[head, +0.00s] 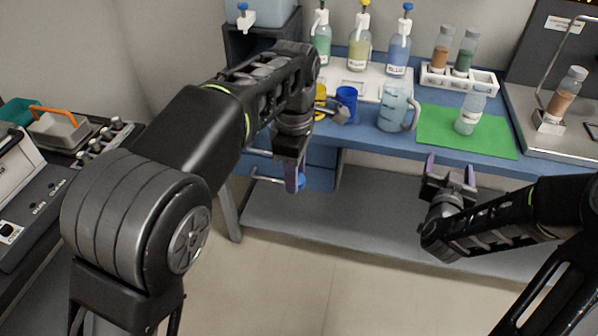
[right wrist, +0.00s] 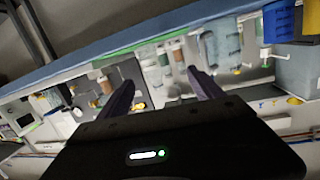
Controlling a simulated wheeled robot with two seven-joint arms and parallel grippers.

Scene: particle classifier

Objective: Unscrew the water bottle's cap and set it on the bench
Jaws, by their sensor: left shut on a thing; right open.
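The water bottle (head: 470,112) stands upright on a green mat (head: 440,127) on the blue bench. It is clear with a white label, and I see no coloured cap on it. My left gripper (head: 296,180) points down in front of the bench, away from the bottle. It is shut on a small blue thing (head: 301,183) that looks like a cap, mostly hidden by the fingers. My right gripper (head: 450,171) is open and empty in front of the bench edge, below the mat. Its two spread fingers also show in the right wrist view (right wrist: 158,92).
A clear jug (head: 393,108) and a blue cup (head: 347,100) stand left of the mat. Behind are several wash bottles (head: 359,46) and a white rack (head: 456,80) with two vials. A stirrer-like stand (head: 549,122) is at right. The mat's left part is bare.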

